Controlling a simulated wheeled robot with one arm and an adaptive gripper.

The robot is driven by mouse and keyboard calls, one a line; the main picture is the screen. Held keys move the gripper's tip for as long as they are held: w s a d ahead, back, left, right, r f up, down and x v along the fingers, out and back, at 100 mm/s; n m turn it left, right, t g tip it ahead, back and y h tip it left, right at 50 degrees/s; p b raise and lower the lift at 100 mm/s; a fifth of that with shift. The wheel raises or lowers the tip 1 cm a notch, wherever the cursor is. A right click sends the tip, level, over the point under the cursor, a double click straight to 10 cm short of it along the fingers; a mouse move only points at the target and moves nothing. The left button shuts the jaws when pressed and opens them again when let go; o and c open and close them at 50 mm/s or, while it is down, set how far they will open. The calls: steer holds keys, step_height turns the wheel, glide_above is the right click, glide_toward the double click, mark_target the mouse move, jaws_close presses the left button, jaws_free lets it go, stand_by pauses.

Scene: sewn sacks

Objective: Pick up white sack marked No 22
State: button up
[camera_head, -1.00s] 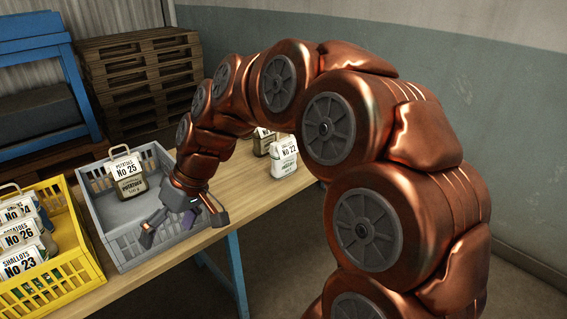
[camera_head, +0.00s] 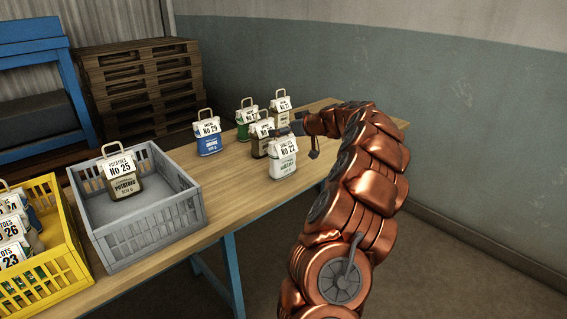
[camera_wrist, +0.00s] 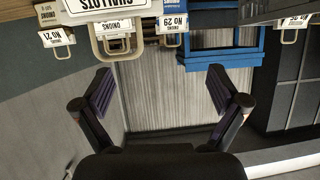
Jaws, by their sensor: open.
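The white sack marked No 22 (camera_head: 283,167) stands upright on the wooden table, at the front of a group of sacks. My gripper (camera_head: 309,143) is just right of its top in the head view. In the wrist view, which is upside down, my gripper (camera_wrist: 163,93) is open and empty, its two dark fingers wide apart. A large label reading Shallots (camera_wrist: 105,5), likely that of the white sack, is cut off at the top edge. A beige loop handle is by it, outside the fingers. I cannot tell the exact gap between fingers and handle.
A brown sack (camera_head: 262,143) stands close behind, with a green sack (camera_head: 245,128), another sack (camera_head: 281,112) and blue sack No 29 (camera_head: 208,139) nearby. A grey crate (camera_head: 150,238) holds sack No 25 (camera_head: 122,180). A yellow crate (camera_head: 62,275) holds several sacks.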

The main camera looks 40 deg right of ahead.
steer(key=h, duration=0.1)
glide_toward(283, 138)
steer(key=w+r, duration=0.1)
steer(key=w, duration=0.1)
steer(key=shift+p+x, duration=1.15)
steer(key=shift+x, duration=2.6)
steer(key=shift+w+a+r, duration=0.1)
steer(key=shift+a+r, duration=0.05)
steer(key=shift+r, duration=0.05)
steer(key=shift+r, duration=0.1)
jaws_close()
